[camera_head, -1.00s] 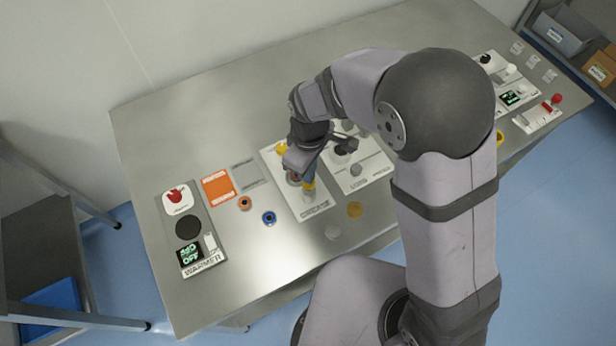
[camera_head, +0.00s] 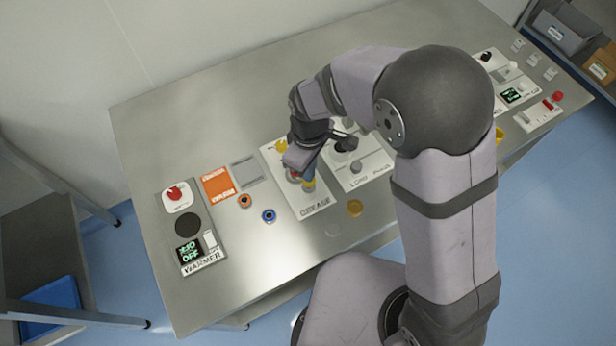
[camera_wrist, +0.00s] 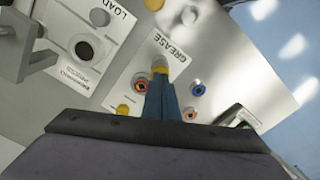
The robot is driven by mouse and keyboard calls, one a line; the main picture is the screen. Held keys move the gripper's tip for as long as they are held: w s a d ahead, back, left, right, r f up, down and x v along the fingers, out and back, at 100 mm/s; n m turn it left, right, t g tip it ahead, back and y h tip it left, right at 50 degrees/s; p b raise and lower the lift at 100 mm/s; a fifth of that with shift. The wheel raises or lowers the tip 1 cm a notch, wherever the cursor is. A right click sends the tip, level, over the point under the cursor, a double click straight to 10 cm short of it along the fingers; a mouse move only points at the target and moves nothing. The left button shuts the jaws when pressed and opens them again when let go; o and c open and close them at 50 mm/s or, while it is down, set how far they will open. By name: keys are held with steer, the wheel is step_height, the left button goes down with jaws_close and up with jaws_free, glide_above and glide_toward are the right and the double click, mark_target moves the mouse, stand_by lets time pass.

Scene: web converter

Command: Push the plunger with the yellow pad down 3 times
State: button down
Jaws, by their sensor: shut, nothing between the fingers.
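My gripper (camera_head: 309,178) points down over the GREASE panel (camera_head: 312,204), its blue fingers shut together with nothing between them. The plunger with the yellow pad (camera_wrist: 159,71) is directly under the fingertips, near the GREASE lettering; in the head view its yellow pad (camera_head: 309,184) shows just below them. The tips appear to touch the pad, but the exact contact is hidden. A pale grey part of the plunger shows past the yellow in the wrist view. How far the plunger is pressed in is hard to tell.
Another yellow knob (camera_wrist: 122,109) is on the same panel. The LOAD panel (camera_head: 368,178) with dark controls adjoins it on the right. An orange square (camera_head: 218,186), two ringed buttons (camera_head: 268,215) and the WARMER panel (camera_head: 204,262) are on the left. The front left tabletop is bare.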

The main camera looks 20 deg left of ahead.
steer(key=shift+f+b, duration=0.95)
steer(key=shift+f, duration=0.55)
steer(key=shift+r, duration=0.1)
steer(key=shift+r+p, duration=1.65)
steer(key=shift+r, duration=0.05)
steer(key=shift+f, duration=0.3)
steer(key=shift+f+b, duration=0.35)
steer(key=shift+b, duration=0.1)
steer(key=shift+f+b, duration=0.7)
steer(key=shift+f, duration=0.4)
steer(key=shift+r, duration=0.1)
steer(key=shift+r+p, duration=1.6)
steer(key=shift+r, duration=0.05)
